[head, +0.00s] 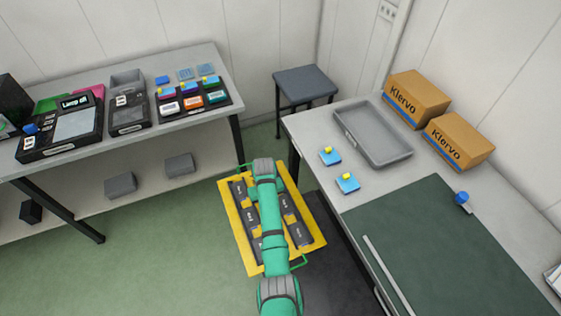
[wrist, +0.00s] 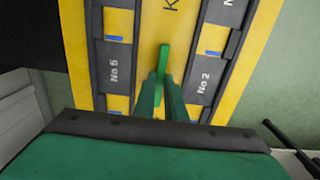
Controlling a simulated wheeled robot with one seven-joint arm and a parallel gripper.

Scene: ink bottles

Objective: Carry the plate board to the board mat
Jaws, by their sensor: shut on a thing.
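The plate board (head: 245,255) is yellow with two rows of dark labelled plates. It hangs in front of the gap between the two tables, partly hidden by my green arm. My gripper (wrist: 163,85) is shut on a green upright part at the board's middle in the wrist view. That view shows the yellow board face (wrist: 150,30) close up, with plates No 5 and No 2 either side. The fingertips are hidden behind my arm in the head view. The board mat (head: 430,230) appears to be the dark green sheet on the right table; its top is largely bare.
A stool (head: 305,83) stands behind. The left table (head: 200,70) holds several trays.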

